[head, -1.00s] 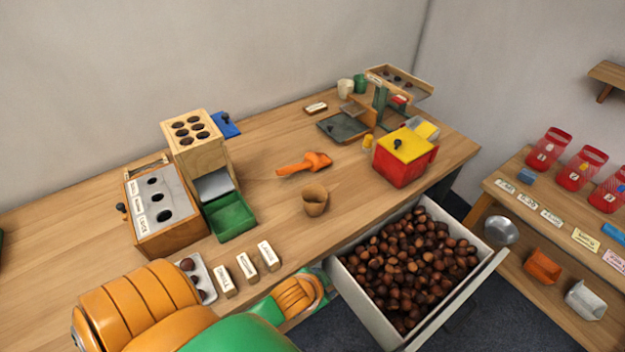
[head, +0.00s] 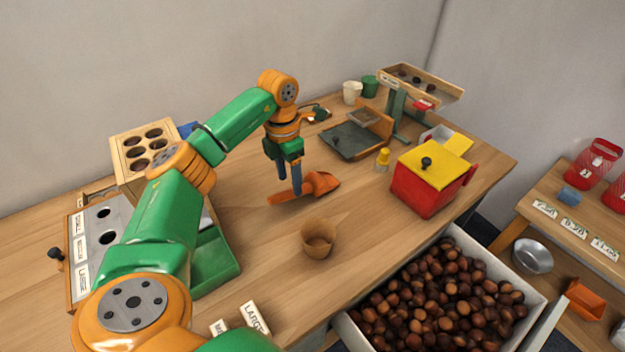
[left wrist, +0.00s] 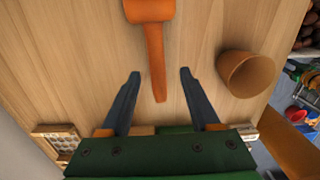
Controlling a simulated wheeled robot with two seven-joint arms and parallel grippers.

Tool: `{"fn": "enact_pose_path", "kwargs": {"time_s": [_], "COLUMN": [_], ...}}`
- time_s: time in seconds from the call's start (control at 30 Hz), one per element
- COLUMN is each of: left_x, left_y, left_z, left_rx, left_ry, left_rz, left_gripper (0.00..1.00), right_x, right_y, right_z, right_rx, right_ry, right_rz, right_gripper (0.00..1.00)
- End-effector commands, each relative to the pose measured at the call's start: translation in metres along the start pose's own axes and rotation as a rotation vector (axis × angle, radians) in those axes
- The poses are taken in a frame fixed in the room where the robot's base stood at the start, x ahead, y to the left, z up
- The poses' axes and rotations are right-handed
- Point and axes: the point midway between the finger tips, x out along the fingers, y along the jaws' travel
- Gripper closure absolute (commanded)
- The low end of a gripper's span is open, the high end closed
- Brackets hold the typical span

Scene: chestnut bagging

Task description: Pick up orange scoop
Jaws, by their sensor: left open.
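The orange scoop (head: 318,184) lies on the wooden table, its handle pointing left and its bowl to the right. My left gripper (head: 289,188) is over the handle, fingers pointing down. I cannot tell the exact height gap. My right gripper is not in view.
A small brown cup (head: 318,240) stands in front of the scoop. A red box with a yellow lid (head: 425,185) stands to the right. A drawer full of chestnuts (head: 440,300) is open at the front. A green tray (head: 215,265) is partly behind my arm.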

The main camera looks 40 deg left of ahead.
Motion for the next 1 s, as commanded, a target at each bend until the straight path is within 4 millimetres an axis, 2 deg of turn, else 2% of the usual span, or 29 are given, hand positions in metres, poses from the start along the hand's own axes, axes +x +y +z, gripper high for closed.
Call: {"fn": "enact_pose_path", "kwargs": {"time_s": [0.03, 0.17, 0.4, 0.5, 0.67, 0.7, 0.73, 0.9, 0.93, 1.0], "left_x": [0.008, 0.019, 0.063, 0.071, 0.072, 0.072, 0.072, 0.072, 0.072, 0.072], "left_y": [0.005, 0.007, 0.009, 0.009, 0.009, 0.009, 0.009, 0.009, 0.009, 0.009], "left_z": [-0.005, -0.009, -0.008, -0.008, -0.008, -0.008, -0.008, -0.007, -0.007, -0.007], "left_rx": [-0.012, -0.018, -0.015, -0.014, -0.013, -0.013, -0.013, -0.013, -0.013, -0.013], "left_ry": [0.017, 0.032, 0.031, 0.028, 0.026, 0.025, 0.025, 0.025, 0.025, 0.025], "left_rz": [0.011, 0.015, 0.012, 0.013, 0.013, 0.013, 0.013, 0.012, 0.012, 0.012], "left_gripper": [0.38, 0.38, 0.38, 0.38, 0.38, 0.40, 0.48, 0.94, 1.00, 1.00], "right_x": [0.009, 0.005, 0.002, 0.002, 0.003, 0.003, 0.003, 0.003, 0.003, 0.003], "right_y": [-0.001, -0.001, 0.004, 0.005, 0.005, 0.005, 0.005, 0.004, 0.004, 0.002], "right_z": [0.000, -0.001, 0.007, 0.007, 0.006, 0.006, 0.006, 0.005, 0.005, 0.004], "right_rx": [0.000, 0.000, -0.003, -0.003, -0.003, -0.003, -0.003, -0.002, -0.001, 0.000], "right_ry": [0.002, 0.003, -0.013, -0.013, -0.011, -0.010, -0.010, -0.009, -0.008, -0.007], "right_rz": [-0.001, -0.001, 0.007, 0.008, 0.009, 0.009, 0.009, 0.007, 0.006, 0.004], "right_gripper": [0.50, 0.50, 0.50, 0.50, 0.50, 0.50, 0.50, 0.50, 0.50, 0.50]}}
